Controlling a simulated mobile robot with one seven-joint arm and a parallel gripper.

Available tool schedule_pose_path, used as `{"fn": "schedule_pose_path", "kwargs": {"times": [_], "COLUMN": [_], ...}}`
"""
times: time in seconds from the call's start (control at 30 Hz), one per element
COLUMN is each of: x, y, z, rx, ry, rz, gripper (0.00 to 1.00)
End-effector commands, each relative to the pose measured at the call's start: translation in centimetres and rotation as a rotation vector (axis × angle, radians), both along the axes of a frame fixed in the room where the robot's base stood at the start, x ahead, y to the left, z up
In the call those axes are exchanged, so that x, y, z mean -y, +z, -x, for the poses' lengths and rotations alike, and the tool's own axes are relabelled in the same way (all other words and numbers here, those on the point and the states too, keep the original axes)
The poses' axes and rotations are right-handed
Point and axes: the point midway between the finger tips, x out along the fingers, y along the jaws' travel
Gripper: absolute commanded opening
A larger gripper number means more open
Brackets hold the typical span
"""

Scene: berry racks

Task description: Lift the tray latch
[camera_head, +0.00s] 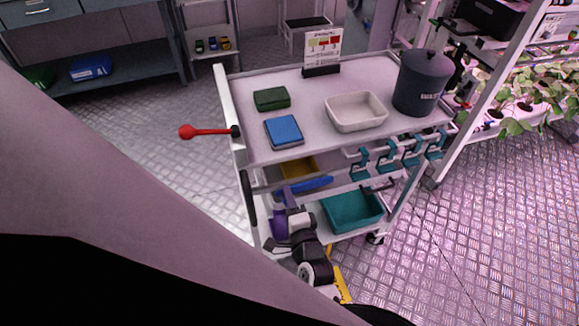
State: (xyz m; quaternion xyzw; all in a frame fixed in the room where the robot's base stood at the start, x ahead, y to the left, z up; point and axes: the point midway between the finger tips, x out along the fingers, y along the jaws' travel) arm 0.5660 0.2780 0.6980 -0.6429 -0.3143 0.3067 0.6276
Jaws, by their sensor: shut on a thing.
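A red lever with a ball end (207,132) sticks out level to the left from a dark pivot on the left edge of the white cart (350,83). It is the part that looks most like a latch, but I cannot tell for sure. My gripper (287,193) is below the cart's top, at the lower front, well apart from this lever.
On the cart top are a green pad (271,99), a blue pad (284,131), a white tray (356,112), a dark lidded pot (422,82) and a sign (323,47). Teal clamps (411,151) hang at the front. A teal bin (352,211) sits below. Plant racks stand right.

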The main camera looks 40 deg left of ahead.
Motion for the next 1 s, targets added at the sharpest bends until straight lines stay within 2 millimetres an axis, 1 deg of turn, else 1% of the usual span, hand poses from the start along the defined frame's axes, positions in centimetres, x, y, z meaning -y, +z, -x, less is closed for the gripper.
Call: {"fn": "schedule_pose_path", "kwargs": {"times": [0.13, 0.6, 0.63, 0.7, 0.73, 1.0], "x": [0.08, 0.09, 0.09, 0.08, 0.08, 0.04], "y": [0.42, 0.63, 0.63, 0.63, 0.62, 0.52], "z": [-0.08, -0.1, -0.1, -0.1, -0.1, -0.05], "rx": [-0.021, -0.031, -0.031, -0.031, -0.03, -0.031], "ry": [-0.003, -0.003, -0.003, -0.003, -0.003, -0.001], "rz": [-0.017, -0.028, -0.029, -0.028, -0.028, -0.025], "gripper": [0.0, 0.0, 0.31, 0.4, 0.44, 0.44]}}
